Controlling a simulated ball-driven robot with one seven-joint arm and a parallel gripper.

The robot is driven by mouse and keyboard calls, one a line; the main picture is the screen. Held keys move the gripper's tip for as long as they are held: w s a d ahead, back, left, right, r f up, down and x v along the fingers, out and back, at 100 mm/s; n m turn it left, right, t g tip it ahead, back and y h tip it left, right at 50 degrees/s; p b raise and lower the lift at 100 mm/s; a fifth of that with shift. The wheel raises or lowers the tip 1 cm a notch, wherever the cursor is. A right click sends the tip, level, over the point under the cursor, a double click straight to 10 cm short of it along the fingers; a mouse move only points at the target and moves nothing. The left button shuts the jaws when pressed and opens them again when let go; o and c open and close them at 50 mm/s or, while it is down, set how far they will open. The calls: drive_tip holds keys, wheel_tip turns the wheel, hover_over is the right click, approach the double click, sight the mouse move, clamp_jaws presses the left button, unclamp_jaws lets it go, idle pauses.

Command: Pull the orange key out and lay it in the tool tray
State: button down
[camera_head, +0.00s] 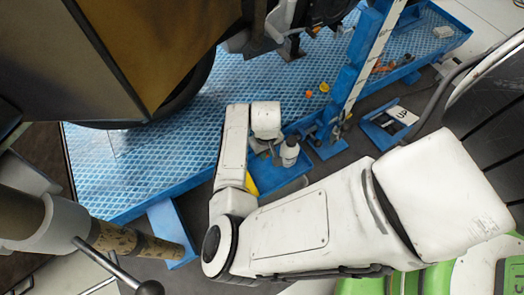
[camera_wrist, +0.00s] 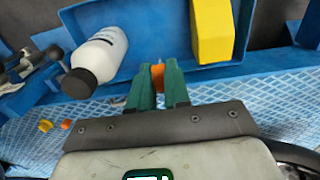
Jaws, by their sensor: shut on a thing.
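My gripper (camera_wrist: 159,92) has green fingers, and they are shut on the orange key (camera_wrist: 158,72). Only a small orange part of the key shows between the fingertips; the rest is hidden. In the wrist view the key is over the near side of the blue tool tray (camera_wrist: 152,28). I cannot tell how high above the tray it is. In the head view the tray (camera_head: 277,181) lies below my wrist at the edge of the platform, and my arm hides part of it.
A white bottle with a black cap (camera_wrist: 97,58) is at the tray's left, and a yellow block (camera_wrist: 212,30) is at its right. A blue post (camera_head: 362,60) stands to the right.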

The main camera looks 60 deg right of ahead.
drive_tip(key=shift+f+b, duration=4.25)
drive_tip(key=shift+b, duration=0.5)
drive_tip(key=c, duration=1)
unclamp_jaws()
wheel_tip(320, 180, up, 11)
drive_tip(key=p, duration=0.6)
drive_tip(key=shift+f, duration=0.1)
